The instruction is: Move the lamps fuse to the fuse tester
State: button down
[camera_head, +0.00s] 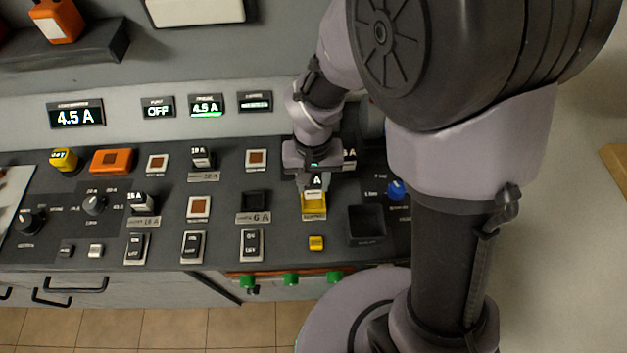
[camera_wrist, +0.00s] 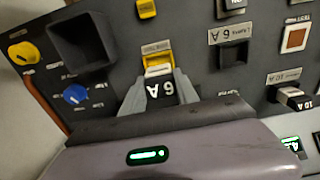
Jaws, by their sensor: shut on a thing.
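My gripper (camera_head: 316,184) is shut on a dark fuse with a white label (camera_head: 317,181). In the wrist view its label (camera_wrist: 160,91) reads 6 A upside down between the fingertips (camera_wrist: 161,88). The fuse is at the yellow fuse tester (camera_head: 314,206), which also shows in the wrist view (camera_wrist: 158,66). The fuse's lower end meets or overlaps the tester in both views; I cannot tell whether it is seated. The dark socket (camera_head: 255,200) above the 6 A plate, left of the tester, looks empty. Its plate (camera_wrist: 229,35) also shows in the wrist view.
A dark open box (camera_head: 367,224) and a blue knob (camera_head: 396,190) stand right of the tester. A yellow button (camera_head: 316,243) is in front of it. Other fuses (camera_head: 202,157) and several rocker switches (camera_head: 252,244) lie left. The display (camera_head: 206,107) reads 4.5 A.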

aim_at(313, 193)
jog(key=shift+f+b, duration=1.25)
jog(key=shift+f, duration=0.75)
jog(key=shift+f+b, duration=0.65)
jog(key=c, duration=1.2)
grip_release()
jog(key=shift+r, duration=0.15)
notch_tip(313, 193, up, 11)
jog(key=p, duration=0.9)
